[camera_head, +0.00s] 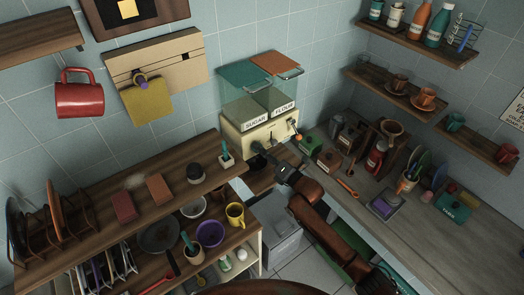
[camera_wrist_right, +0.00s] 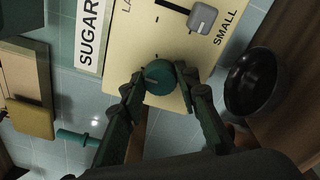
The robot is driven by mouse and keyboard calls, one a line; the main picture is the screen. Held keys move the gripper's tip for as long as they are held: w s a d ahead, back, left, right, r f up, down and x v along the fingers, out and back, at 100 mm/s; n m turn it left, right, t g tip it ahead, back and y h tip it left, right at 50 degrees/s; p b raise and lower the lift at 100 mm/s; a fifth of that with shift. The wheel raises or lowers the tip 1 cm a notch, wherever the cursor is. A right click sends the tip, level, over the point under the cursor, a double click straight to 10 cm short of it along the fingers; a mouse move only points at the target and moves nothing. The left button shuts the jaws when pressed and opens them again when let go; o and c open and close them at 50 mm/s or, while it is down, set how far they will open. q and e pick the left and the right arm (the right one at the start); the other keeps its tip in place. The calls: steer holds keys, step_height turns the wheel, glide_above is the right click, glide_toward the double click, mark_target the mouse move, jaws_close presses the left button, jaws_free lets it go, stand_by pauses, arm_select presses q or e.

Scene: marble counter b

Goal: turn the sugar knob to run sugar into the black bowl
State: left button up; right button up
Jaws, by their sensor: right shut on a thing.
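The dispenser (camera_head: 245,137) stands at the back corner, with clear bins labelled SUGAR and FLOUR above a cream front panel. In the wrist view the round teal knob (camera_wrist_right: 159,76) sits on the panel beside the SUGAR label (camera_wrist_right: 90,35). My right gripper (camera_wrist_right: 159,82) has a finger on each side of this knob and is shut on it; in the head view my right gripper (camera_head: 266,154) is at the panel's left part. The black bowl (camera_wrist_right: 252,82) shows in the wrist view past the panel's edge, apart from the gripper; its inside looks dark. My left gripper is out of view.
A grey slider (camera_wrist_right: 203,18) with a SMALL marking is on the panel near the knob. An orange knob (camera_head: 298,136) is at the FLOUR side. Boxes and bottles crowd the right counter (camera_head: 420,225).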

steer(key=shift+c, duration=1.2)
steer(key=shift+s+a+f+n+t+h+p, duration=0.2)
steer(key=shift+n+p, duration=1.5)
steer(key=shift+n, duration=4.05)
steer(key=shift+w+a+r+n+t+h+p, duration=0.1)
steer(key=shift+n+t+h+p, duration=0.25)
steer(key=shift+n+p, duration=3.4)
steer(key=shift+s+a+f+n+t+h+b, duration=0.15)
steer(key=shift+n+h+b, duration=0.25)
steer(key=shift+n, duration=7.4)
steer(key=shift+d, duration=0.1)
